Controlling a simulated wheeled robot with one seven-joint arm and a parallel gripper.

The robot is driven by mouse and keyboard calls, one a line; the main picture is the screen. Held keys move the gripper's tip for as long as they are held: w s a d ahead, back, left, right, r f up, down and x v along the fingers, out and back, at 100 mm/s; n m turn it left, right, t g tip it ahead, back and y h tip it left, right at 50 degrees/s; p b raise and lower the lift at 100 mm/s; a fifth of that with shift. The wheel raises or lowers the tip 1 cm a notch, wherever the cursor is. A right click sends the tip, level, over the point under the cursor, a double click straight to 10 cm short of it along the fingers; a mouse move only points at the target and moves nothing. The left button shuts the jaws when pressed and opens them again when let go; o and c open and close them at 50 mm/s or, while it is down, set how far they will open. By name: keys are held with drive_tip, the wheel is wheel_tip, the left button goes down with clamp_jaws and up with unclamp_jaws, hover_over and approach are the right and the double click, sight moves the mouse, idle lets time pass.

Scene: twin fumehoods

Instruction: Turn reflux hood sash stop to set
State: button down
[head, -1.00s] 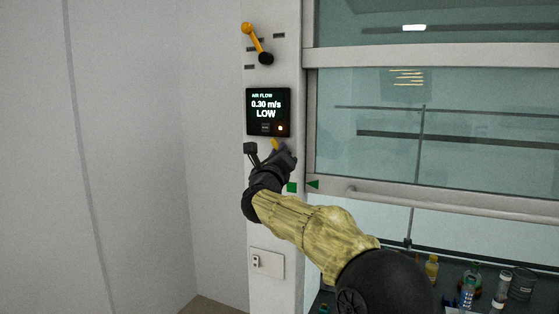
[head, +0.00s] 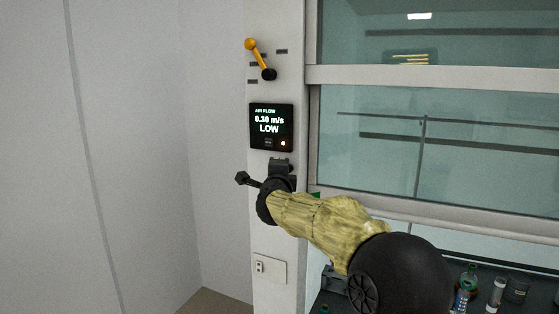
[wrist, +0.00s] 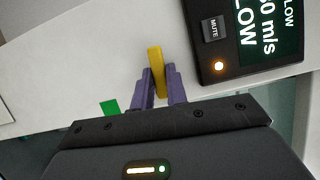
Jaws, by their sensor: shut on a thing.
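A yellow bar-shaped handle, which I take to be the sash stop (wrist: 155,58), shows in the wrist view on the pale hood post below the air flow display. My gripper (wrist: 160,88) is shut on it, with a purple finger on each side and the handle's far end sticking out beyond the fingertips. In the head view my gripper (head: 281,166) is just under the display, and the handle is hidden there. A green mark (wrist: 109,107) lies on the post to the left of the fingers in the wrist view.
The air flow display (head: 271,127) reads 0.30 m/s LOW, with an orange light. An orange lever (head: 257,56) is higher on the post. An outlet (head: 268,268) sits low on the post.

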drive_tip(key=shift+n+p, duration=0.4)
drive_tip(key=shift+f, duration=0.15)
drive_tip(key=c, duration=1.4)
unclamp_jaws()
drive_tip(key=shift+a, duration=0.1)
drive_tip(key=s+b, duration=0.6)
drive_tip(key=s, duration=1.1)
drive_tip(key=shift+s+d+b, duration=0.2)
drive_tip(key=shift+d+b, duration=0.2)
